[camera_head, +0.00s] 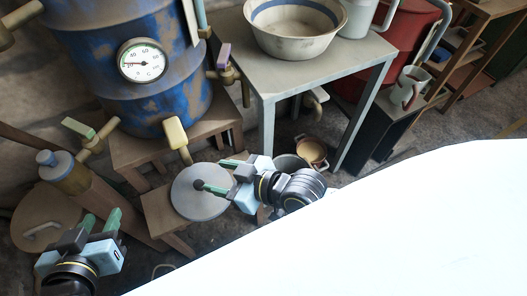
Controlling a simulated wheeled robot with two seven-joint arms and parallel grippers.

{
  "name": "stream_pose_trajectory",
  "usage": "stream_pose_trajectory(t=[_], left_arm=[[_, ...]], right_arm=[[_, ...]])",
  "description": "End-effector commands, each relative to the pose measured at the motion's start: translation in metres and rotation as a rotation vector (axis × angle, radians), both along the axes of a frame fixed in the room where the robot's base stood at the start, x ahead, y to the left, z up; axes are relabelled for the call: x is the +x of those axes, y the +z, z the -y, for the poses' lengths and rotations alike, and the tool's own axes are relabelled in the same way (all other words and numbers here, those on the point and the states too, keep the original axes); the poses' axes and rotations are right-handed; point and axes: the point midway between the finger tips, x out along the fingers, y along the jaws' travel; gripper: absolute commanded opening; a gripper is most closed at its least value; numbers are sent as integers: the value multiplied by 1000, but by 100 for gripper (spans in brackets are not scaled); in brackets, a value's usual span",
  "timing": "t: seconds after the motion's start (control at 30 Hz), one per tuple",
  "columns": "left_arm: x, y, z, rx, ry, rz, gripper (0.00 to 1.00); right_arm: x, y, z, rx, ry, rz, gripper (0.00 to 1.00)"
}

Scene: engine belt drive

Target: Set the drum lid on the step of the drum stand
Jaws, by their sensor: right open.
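The drum lid (186,203), a round grey disc with a dark knob, lies on the wooden step (156,211) of the drum stand (124,151), in front of the blue drum (95,70). The lid covers much of the step and looks flat. My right gripper (213,175) is open over the lid's right side, with one finger close to the knob. I cannot tell whether that finger touches it. My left gripper (101,216) appears open and empty at the lower left, apart from the lid.
A grey table (325,75) with a basin (295,28) stands right of the drum. Valve handles (176,133) stick out in front of the drum. A round brown board with a pale handle (42,228) is at the left. A bright white surface hides the lower right.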

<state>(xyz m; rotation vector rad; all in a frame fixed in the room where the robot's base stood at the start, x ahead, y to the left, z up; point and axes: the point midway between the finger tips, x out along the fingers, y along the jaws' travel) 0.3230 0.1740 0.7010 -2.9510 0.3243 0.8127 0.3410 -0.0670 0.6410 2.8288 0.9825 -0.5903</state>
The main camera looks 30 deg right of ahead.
Motion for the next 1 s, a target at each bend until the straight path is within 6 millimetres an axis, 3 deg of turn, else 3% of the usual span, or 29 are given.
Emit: stream_pose_trajectory(t=[0.03, 0.1, 0.2, 0.33, 0.77, 0.9, 1.0], left_arm=[[0, 0, 0, 0, 0, 0, 36], [0, 0, 0, 0, 0, 0, 36], [0, 0, 0, 0, 0, 1, 36], [0, 0, 0, 0, 0, 1, 36], [0, 0, 0, 0, 0, 2, 36], [0, 0, 0, 0, 0, 2, 36], [0, 0, 0, 0, 0, 2, 36]], right_arm=[[-2, 18, 15, -8, -75, -14, 51], [-4, 35, 41, -36, -183, -40, 51], [-10, 50, 76, -70, -321, -77, 51], [-17, 60, 103, -97, -424, -103, 51], [-18, 61, 107, -104, -439, -107, 51], [-18, 61, 107, -103, -438, -107, 37], [-18, 61, 107, -103, -438, -107, 36]])
